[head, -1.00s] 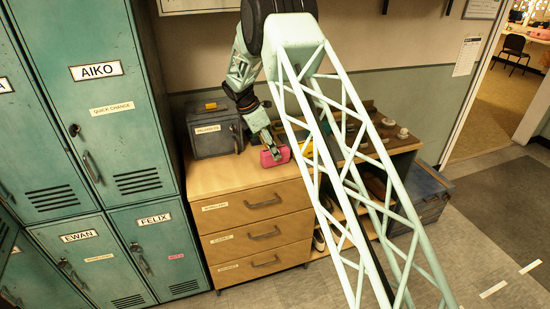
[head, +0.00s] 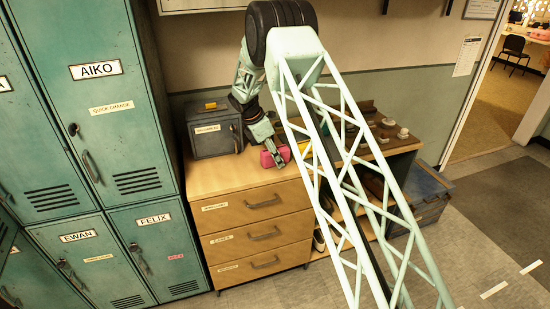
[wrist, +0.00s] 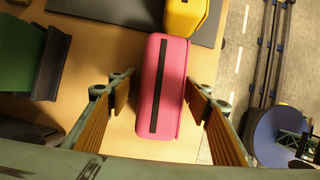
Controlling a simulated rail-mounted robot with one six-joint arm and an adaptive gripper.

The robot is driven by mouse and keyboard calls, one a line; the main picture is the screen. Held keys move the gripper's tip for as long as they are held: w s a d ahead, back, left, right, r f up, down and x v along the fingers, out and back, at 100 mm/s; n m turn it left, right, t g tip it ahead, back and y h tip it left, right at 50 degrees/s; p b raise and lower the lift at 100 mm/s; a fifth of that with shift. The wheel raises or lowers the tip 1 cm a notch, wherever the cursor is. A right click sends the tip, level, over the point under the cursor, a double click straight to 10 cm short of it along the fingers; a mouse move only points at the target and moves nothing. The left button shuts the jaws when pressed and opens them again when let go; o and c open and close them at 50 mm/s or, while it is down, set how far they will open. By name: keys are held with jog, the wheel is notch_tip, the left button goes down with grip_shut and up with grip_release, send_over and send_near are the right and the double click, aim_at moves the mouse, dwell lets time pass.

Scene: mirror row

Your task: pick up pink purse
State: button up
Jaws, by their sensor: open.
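The pink purse (head: 268,158) sits on the wooden top of the drawer cabinet (head: 225,182), near its right side. In the wrist view the purse (wrist: 170,88) is a pink rounded block with a dark strip along its top. My gripper (head: 282,160) is over the purse and partly hides it in the head view. In the wrist view my gripper (wrist: 158,95) is open, with one finger on each side of the purse. A gap shows between each finger and the purse, so it is not gripped.
A dark grey box (head: 213,133) stands behind on the cabinet. A yellow object (wrist: 186,15) lies just beyond the purse on a dark mat (wrist: 115,8). A shelf with several small items (head: 385,135) stands to the right. Green lockers (head: 100,110) rise on the left.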

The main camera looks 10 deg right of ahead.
dwell(0.3)
jog(key=c, duration=1)
jog(key=shift+r, duration=0.15)
jog(key=shift+r, duration=1.7)
jog(key=s+a, duration=0.2)
jog(key=s, duration=0.3)
jog(key=s+a+r, duration=0.1)
jog(key=s+a, duration=0.1)
jog(key=s, duration=0.3)
jog(key=s+a, duration=0.1)
jog(key=s, duration=0.4)
jog(key=shift+a+r, duration=0.15)
jog(key=shift+a, duration=0.25)
